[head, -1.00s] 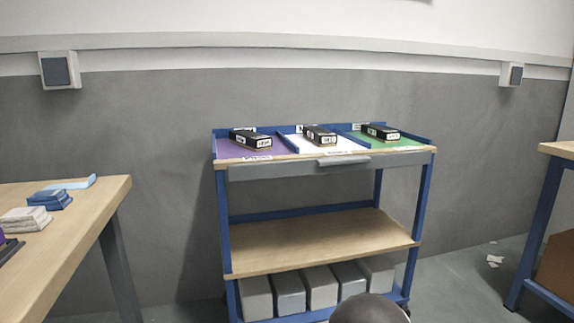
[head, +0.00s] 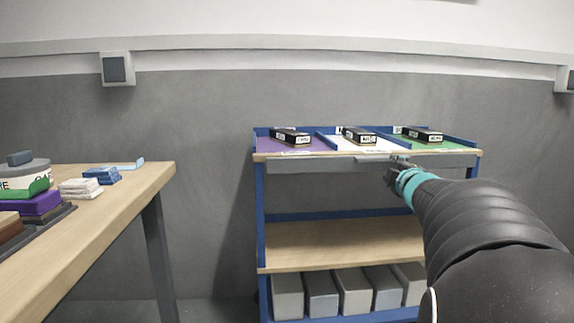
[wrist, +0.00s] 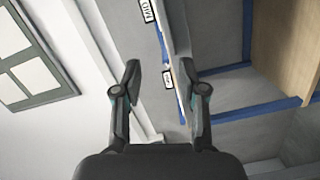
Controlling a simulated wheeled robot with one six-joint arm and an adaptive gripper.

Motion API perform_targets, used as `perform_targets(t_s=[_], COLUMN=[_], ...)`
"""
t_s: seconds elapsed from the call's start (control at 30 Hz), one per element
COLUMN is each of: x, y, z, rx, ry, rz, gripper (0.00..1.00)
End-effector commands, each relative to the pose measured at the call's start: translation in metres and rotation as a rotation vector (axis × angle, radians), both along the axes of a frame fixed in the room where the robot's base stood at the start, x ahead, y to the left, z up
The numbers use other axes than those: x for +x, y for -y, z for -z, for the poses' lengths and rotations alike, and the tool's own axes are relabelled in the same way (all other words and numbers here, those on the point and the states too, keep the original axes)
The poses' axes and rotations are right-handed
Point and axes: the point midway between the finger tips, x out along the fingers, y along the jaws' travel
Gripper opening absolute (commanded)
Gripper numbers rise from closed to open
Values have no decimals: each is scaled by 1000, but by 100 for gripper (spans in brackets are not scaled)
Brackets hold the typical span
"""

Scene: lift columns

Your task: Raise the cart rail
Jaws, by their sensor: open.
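The cart (head: 258,205) has blue posts, a wooden middle shelf and a divided top with purple, white and green sections.
Black labelled boxes (head: 360,136) sit in the top sections. Several grey bins (head: 322,294) stand on the bottom level. A wooden table (head: 110,215) with cloths and stacked items is at the left. Floor between table and cart looks clear.

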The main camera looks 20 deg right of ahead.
Motion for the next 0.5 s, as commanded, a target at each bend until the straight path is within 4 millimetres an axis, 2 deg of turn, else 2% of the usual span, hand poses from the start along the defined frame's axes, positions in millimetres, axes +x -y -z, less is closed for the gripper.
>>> perform_targets(t_s=[0.03, 0.2, 0.37, 0.5], x=[2, 5, 9, 24], y=[20, 48, 56, 58], z=[7, 14, 17, 17], rx=[-57, -200, -240, -240], ry=[-9, -32, -41, -41], rz=[-24, -114, -144, -147], gripper=[42, 42, 42, 42])
